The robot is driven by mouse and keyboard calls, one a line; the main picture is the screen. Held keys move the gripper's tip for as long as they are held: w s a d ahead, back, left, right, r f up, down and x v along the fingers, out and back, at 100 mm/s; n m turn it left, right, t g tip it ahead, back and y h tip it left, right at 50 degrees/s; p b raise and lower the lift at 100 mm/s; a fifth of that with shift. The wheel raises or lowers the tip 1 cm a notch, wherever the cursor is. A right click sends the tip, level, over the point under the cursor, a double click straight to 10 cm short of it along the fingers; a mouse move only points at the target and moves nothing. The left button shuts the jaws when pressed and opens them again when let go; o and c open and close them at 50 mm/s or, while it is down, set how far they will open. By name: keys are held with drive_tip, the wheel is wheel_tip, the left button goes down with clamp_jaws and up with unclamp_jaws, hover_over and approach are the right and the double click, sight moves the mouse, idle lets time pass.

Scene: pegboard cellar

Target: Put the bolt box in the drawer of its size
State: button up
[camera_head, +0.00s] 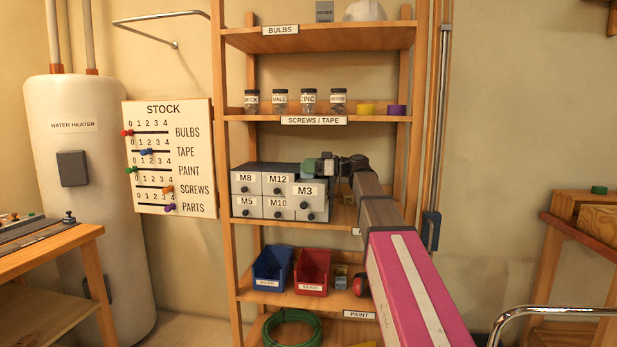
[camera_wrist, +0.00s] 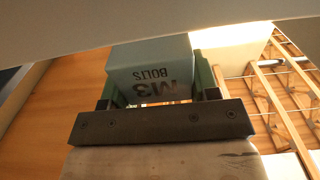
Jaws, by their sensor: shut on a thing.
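The bolt box (camera_wrist: 150,65) is pale grey-green and marked "M3 BOLTS", upside down in the wrist view. My gripper (camera_head: 322,167) is shut on it; the wrist view shows the green fingers on either side of the box. In the head view the gripper is at the right end of the small-drawer cabinet (camera_head: 258,167), just above the M3 drawer (camera_head: 302,202). That drawer stands out in front of the others and looks pulled open. Its inside is hidden. The M8, M12, M5 and M10 drawers look closed. A drawer below M3 has its label hidden.
The cabinet stands on a wooden shelf rack with a post (camera_head: 226,180) at the left. Above is a shelf (camera_head: 370,118) with jars and tape. Below are a blue bin (camera_head: 272,268) and a red bin (camera_head: 312,270). A stock board (camera_head: 168,155) hangs left.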

sight(308, 177)
drive_tip(key=shift+f, duration=1.6)
drive_tip(key=shift+f, duration=0.6)
drive_tip(key=o, duration=1.1)
drive_tip(key=shift+c, duration=0.2)
drive_tip(key=shift+r, duration=0.1)
